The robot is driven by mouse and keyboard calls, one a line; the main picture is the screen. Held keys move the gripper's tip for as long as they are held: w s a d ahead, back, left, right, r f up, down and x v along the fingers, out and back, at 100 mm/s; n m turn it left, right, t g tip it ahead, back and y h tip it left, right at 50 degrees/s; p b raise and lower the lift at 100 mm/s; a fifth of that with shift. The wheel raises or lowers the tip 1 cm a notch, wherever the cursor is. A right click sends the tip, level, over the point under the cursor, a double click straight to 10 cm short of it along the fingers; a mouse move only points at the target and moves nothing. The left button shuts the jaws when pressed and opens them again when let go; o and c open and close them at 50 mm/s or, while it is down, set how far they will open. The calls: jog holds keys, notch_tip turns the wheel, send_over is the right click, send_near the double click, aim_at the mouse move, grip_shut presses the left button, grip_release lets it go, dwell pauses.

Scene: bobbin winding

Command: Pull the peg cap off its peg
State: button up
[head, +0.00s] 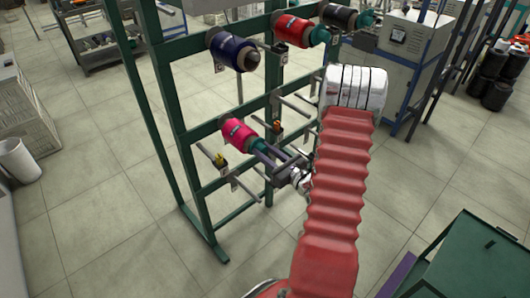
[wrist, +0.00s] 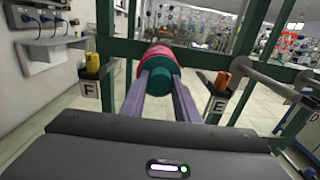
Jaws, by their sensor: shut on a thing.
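The teal peg cap (wrist: 163,80) is at the near end of a pink bobbin (wrist: 153,55) on the green rack. In the head view the peg cap (head: 260,144) also shows against the pink bobbin (head: 237,132). My gripper (wrist: 161,76) is shut on the peg cap, with one long grey-purple finger on each side of it. The gripper (head: 264,149) also shows in the head view, reaching in from the right. The peg itself is hidden behind the cap and the bobbin.
A yellow piece (wrist: 92,62) sits above plate F and an orange piece (wrist: 222,81) above plate E, flanking my fingers. Bare pegs jut from the rack (head: 172,95). Blue (head: 229,48), red (head: 292,30) and black (head: 338,16) bobbins hang above. Floor in front is clear.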

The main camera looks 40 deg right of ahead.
grip_shut()
jog(key=shift+s, duration=0.15)
jog(key=shift+s, duration=0.7)
jog(key=shift+s, duration=0.35)
jog(key=shift+s, duration=0.35)
jog(key=shift+s, duration=0.35)
jog(key=shift+s, duration=0.7)
jog(key=shift+s, duration=0.4)
